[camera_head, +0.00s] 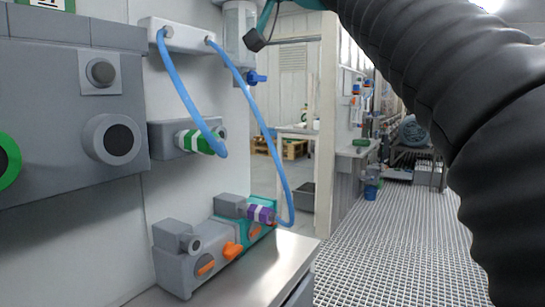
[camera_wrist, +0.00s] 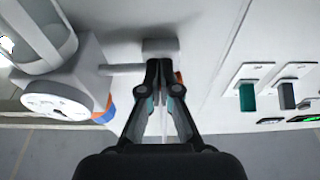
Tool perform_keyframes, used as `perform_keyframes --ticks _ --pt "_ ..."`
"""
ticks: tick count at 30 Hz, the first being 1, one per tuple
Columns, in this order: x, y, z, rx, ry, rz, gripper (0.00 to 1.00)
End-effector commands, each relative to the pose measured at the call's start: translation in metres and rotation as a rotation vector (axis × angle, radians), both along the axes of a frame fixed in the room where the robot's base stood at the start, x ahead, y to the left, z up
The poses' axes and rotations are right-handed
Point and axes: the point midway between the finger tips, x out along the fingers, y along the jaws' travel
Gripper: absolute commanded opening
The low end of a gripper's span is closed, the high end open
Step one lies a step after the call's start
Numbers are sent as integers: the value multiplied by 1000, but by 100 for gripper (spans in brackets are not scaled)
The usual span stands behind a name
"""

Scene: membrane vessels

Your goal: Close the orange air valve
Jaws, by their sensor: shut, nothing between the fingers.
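My gripper (camera_wrist: 165,64) is shut and empty in the wrist view, with its fingertips close to a small grey block on the pale wall panel. An orange part (camera_wrist: 179,77) shows just behind its right finger, mostly hidden; I cannot tell whether they touch. Another orange piece (camera_wrist: 102,117) sits beside a blue one at the left, by the white round gauge. In the head view, a teal and dark piece of my gripper (camera_head: 258,36) shows at the top, by the clear vessel. Orange handles (camera_head: 232,250) also show on the grey and teal blocks below. I cannot tell which is the air valve.
A clear vessel (camera_head: 240,40) with a blue knob (camera_head: 256,77) hangs on the wall. Blue hoses (camera_head: 185,95) loop from a grey manifold (camera_head: 178,37). Green and grey switches (camera_wrist: 247,97) sit right of my gripper. The grated floor (camera_head: 390,240) is open at right.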

Motion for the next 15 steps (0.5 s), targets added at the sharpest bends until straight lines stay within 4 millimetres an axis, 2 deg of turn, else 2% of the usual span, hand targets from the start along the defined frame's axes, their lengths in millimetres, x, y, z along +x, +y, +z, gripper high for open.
perform_keyframes --ticks 15 --pt "-5 3 -1 0 -1 0 0"
